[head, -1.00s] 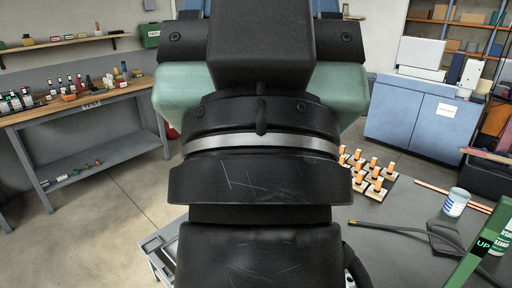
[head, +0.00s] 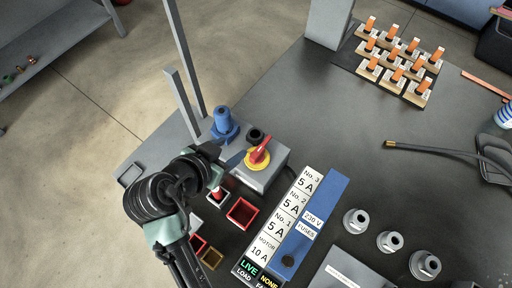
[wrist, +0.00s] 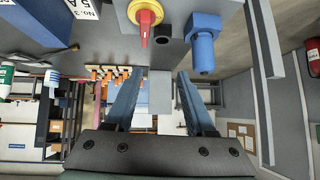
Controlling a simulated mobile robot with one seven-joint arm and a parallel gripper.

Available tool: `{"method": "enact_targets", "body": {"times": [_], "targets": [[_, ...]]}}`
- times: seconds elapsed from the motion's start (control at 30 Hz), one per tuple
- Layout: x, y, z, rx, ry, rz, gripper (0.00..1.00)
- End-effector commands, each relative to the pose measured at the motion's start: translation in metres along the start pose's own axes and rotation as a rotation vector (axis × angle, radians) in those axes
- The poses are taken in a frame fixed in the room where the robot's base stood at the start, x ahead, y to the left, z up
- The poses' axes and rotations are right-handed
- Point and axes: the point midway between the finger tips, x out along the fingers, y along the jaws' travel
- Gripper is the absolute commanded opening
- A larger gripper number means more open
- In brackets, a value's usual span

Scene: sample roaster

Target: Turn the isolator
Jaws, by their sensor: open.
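The isolator is a red handle on a yellow disc (head: 258,158), fixed on a grey box (head: 270,172) at the table's left part. In the head view the handle points up and to the right. In the wrist view the isolator (wrist: 145,17) is at the top, with its red handle pointing down the picture. My gripper (head: 233,160) is just left of the isolator box in the head view. In the wrist view my gripper (wrist: 159,76) is open, its two blue fingers spread and empty. The handle lies beyond the fingertips, and I see no contact.
A blue plug fitting (head: 223,122) and a black round socket (head: 256,136) sit close to the isolator. A red open box (head: 242,212), a blue fuse strip (head: 318,215) and several metal fittings (head: 390,241) are nearby. The table's middle (head: 340,130) is clear.

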Motion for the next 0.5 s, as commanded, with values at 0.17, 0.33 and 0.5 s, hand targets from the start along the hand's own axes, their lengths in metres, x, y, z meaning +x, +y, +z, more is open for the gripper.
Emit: {"method": "enact_targets", "body": {"times": [0.17, 0.33, 0.5], "targets": [[0.010, 0.022, 0.038, 0.000, -0.040, 0.097, 0.55], [0.031, 0.025, 0.040, 0.003, -0.042, 0.103, 0.55], [0.067, 0.028, 0.041, 0.004, -0.042, 0.102, 0.55]]}}
